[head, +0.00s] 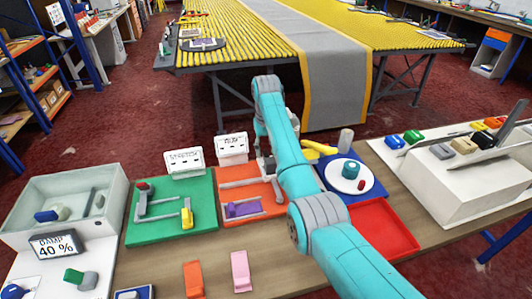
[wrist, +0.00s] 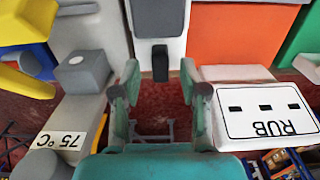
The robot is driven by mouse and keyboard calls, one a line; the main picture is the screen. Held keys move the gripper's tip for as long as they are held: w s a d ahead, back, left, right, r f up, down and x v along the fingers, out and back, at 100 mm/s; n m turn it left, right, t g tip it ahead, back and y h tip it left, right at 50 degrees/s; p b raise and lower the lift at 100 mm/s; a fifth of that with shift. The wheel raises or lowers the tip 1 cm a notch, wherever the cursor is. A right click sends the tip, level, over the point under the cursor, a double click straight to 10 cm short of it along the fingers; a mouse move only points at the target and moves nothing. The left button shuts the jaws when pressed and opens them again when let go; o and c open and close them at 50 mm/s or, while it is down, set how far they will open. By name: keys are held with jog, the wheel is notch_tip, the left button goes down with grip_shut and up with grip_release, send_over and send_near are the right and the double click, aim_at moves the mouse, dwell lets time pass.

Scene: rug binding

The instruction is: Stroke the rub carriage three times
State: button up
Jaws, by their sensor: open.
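The rub station is an orange board (head: 262,187) with grey bars on it and a RUB sign (head: 232,148) behind it. A purple piece (head: 245,209), apparently the carriage, lies on the front part of the board. My gripper (wrist: 158,92) is open, with nothing between its fingers. In the head view it is mostly hidden behind my arm, near the board's back right corner. In the wrist view the RUB sign (wrist: 268,112) appears upside down, right of the fingers, and the orange board (wrist: 235,35) is beyond it. The purple piece is not visible there.
A green board (head: 172,222) with a STRETCH sign lies left. A blue board (head: 373,185) with a white dish and an empty red tray (head: 372,228) lie right. In the wrist view, a grey upright with a dark block (wrist: 160,62) stands ahead of the fingers, near a 75 °C unit (wrist: 70,130).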

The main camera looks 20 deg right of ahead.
jog(key=shift+f, duration=0.9)
